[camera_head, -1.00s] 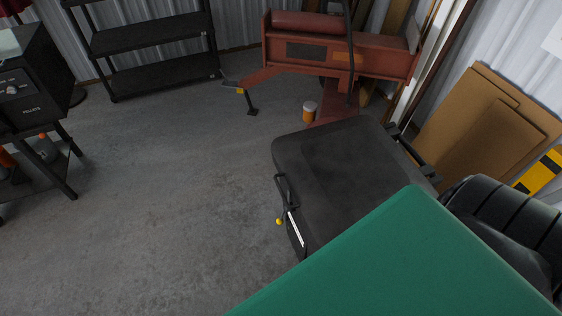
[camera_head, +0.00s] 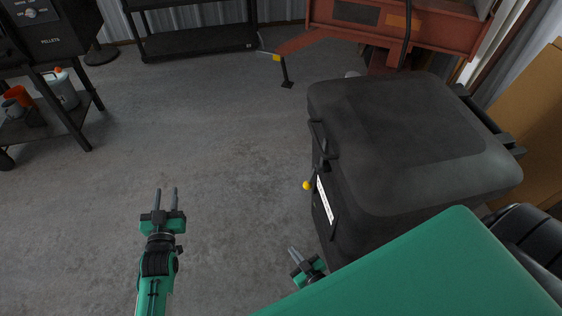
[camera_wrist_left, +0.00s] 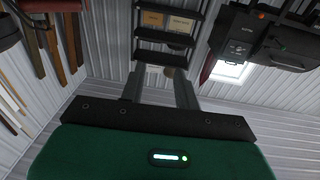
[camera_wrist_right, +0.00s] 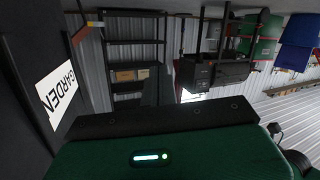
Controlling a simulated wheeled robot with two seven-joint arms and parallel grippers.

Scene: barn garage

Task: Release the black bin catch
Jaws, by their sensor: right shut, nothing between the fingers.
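The black bin (camera_head: 400,140) with its closed lid stands right of centre in the head view. A yellow ball knob (camera_head: 306,185), apparently part of the catch, sits on its left-facing side, beside a white label (camera_head: 325,200) and below a dark handle (camera_head: 318,138). The right wrist view shows the label (camera_wrist_right: 58,92) reading GARDEN, at the left. My right gripper (camera_head: 292,250) is shut and empty, low beside the bin, below the knob in the picture and apart from it. My left gripper (camera_head: 167,192) is open and empty over the floor, well left of the bin.
A black pellet grill (camera_head: 45,35) on a stand is at the upper left. Black shelving (camera_head: 195,40) and a red machine (camera_head: 400,25) stand behind. Cardboard (camera_head: 535,110) leans at the right. The concrete floor left of the bin is clear.

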